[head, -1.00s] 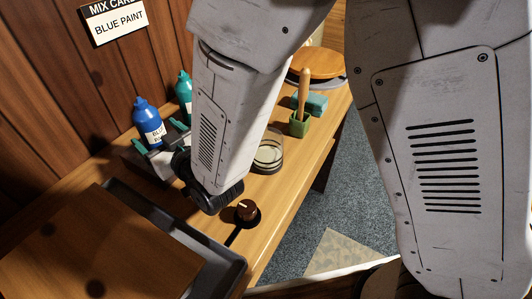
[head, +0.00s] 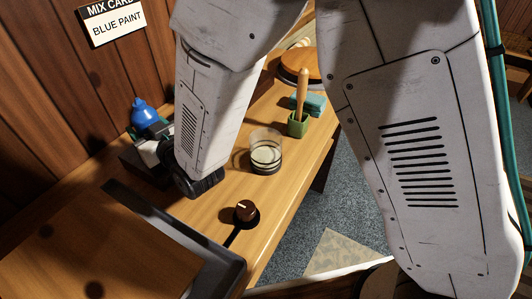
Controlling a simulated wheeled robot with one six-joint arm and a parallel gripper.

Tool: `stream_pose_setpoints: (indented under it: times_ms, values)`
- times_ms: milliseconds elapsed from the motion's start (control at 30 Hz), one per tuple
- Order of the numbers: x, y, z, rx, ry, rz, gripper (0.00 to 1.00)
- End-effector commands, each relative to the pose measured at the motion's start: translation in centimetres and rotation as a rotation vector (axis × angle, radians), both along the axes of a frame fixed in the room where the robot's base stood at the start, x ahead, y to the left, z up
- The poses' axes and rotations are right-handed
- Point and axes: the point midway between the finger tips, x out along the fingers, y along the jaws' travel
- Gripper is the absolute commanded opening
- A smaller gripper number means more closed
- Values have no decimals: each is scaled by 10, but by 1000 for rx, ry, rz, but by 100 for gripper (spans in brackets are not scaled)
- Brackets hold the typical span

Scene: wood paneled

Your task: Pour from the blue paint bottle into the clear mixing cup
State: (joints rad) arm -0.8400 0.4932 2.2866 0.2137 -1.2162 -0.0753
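The blue paint bottle (head: 145,112) stands near the wall at the left of the head view. Its rounded blue top shows, but its lower body and label are hidden behind my gripper (head: 149,133). The fingers are at the bottle's body, apparently one to each side; whether they press on it is not clear. The clear mixing cup (head: 266,146) stands upright on the wooden bench, right of my forearm, with pale contents or a pale base low inside. A mix card (head: 113,22) on the wall reads "BLUE PAINT".
A green holder (head: 297,124) with a wooden handle, teal blocks (head: 314,104) and a round wooden disc (head: 301,66) are farther back. A dark-edged tray (head: 224,268) is front left.

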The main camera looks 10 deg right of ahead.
Motion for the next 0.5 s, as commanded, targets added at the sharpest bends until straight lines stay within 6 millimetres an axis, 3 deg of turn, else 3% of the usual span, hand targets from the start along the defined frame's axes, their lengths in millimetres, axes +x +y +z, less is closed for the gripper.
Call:
stream_pose_setpoints:
  times_ms: [167, 500]
  values:
    - [0, 0, 4, 3, -2, 0, 19]
    - [0, 0, 30, 3, -3, 0, 19]
